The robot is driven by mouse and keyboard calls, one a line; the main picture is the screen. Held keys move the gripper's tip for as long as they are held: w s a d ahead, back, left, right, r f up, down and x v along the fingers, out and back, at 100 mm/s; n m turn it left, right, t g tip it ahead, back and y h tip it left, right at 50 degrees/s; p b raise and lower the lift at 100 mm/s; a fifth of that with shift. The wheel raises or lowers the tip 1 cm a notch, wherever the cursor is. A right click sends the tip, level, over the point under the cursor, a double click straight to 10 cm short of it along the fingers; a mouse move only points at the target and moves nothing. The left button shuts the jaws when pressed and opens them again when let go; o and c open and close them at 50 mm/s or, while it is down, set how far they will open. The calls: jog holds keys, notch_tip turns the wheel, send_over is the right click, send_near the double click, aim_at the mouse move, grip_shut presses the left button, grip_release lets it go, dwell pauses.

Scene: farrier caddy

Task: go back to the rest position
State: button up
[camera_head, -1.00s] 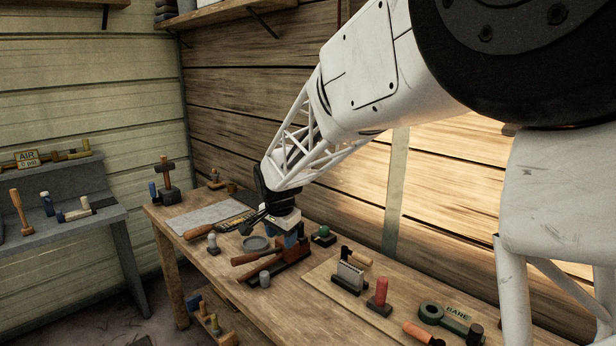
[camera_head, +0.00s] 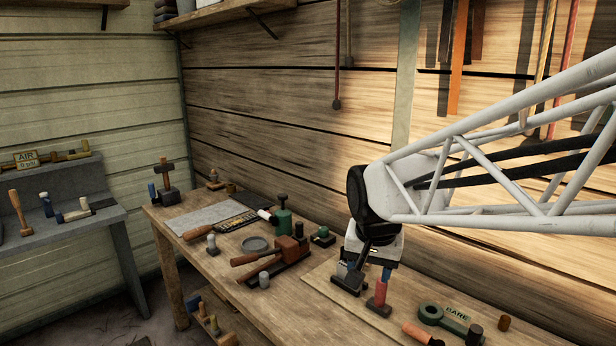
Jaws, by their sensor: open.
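My gripper (camera_head: 367,272) is over the right half of the workbench, pointing down, jaws open, with a blue fingertip showing. It overlaps in the picture the upright red cylinder (camera_head: 380,294) on a dark base; I cannot tell whether they touch. I see nothing clearly held in it. My white lattice arm reaches in from the right. The dark and reddish wooden caddy (camera_head: 292,249) stands left of my gripper, apart from it, with a wooden-handled tool beside it. A green item with a dark top (camera_head: 284,222) stands behind the caddy.
A grey side bench (camera_head: 70,232) is at left. Straps hang on the back wall.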

jog(key=s+d+f+n, duration=0.1)
jog(key=s+d, duration=0.2)
jog(key=s, duration=0.6)
jog(key=s+d+f+n, duration=0.2)
jog(key=s+d, duration=0.2)
jog(key=s, duration=0.5)
jog(key=shift+s, duration=0.25)
